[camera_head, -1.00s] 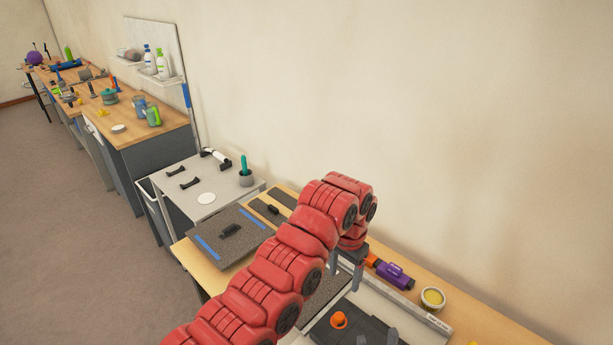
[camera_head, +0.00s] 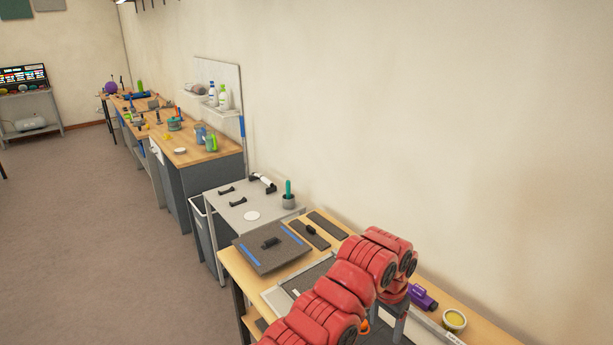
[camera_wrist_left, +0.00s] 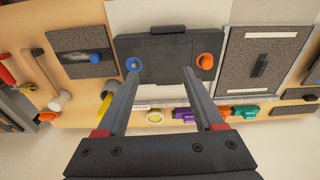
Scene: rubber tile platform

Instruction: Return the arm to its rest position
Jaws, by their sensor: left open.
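My left arm is red and jointed, and comes in at the bottom of the head view. My left gripper (camera_head: 393,326) hangs from its end, dark grey and pointing down over the wooden bench, partly cut off by the frame's lower edge. In the left wrist view the left gripper (camera_wrist_left: 160,78) shows two long fingers spread apart with nothing held between them. Beyond them lies a dark plate (camera_wrist_left: 170,52) with a blue knob (camera_wrist_left: 134,64) and an orange knob (camera_wrist_left: 209,62). My right gripper is in neither view.
A speckled tile with blue strips (camera_head: 272,258) lies on the bench's left end. A purple tool (camera_head: 424,298) and a yellow-filled round tub (camera_head: 454,320) lie near the wall. A grey side table (camera_head: 235,212) adjoins the bench. Open floor (camera_head: 100,240) is at left.

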